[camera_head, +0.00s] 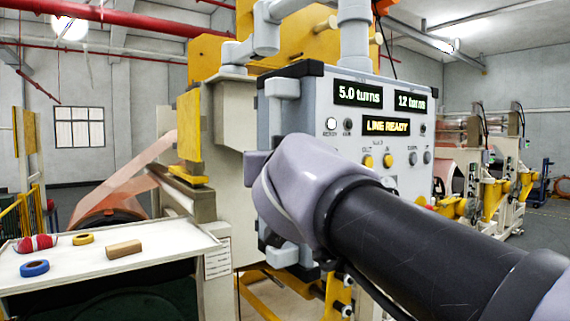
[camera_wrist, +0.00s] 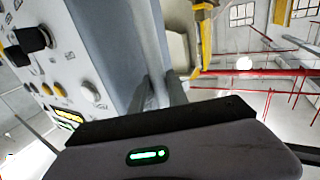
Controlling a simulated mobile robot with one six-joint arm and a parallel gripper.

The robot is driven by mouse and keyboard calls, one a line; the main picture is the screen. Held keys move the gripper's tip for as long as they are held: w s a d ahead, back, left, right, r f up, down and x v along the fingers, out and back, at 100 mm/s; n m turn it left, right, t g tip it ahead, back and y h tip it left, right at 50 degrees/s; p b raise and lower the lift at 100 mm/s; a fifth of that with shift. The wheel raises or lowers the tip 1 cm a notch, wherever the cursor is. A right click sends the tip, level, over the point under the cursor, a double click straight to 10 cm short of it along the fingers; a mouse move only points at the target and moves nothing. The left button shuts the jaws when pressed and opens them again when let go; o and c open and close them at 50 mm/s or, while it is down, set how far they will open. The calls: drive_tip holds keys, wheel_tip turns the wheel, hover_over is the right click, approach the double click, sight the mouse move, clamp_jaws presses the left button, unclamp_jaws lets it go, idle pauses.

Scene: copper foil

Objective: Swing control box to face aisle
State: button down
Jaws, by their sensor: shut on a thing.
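The control box (camera_head: 378,122) hangs from a grey pipe arm (camera_head: 355,30) in the middle of the head view. Its panel faces me, turned a little to the right. It has lit displays, one reading "LINE READY", and yellow and grey buttons. Its side handle (camera_head: 283,88) has grey mounts at top and bottom of the left edge. My gripper (camera_head: 258,170) is at that left side, shut on the handle; my wrist hides most of the grip. In the wrist view, my gripper (camera_wrist: 165,98) meets the grey handle beside the tilted box (camera_wrist: 52,60).
A white table (camera_head: 110,256) at left holds tape rolls, a wooden block and a red-and-white item. Copper foil (camera_head: 125,180) runs to the cream and yellow machine (camera_head: 225,125) behind the box. More machines stand at right, with open floor beyond them.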

drive_tip(key=c, duration=1.3)
unclamp_jaws()
drive_tip(key=shift+d, duration=0.25)
drive_tip(key=shift+a, duration=0.15)
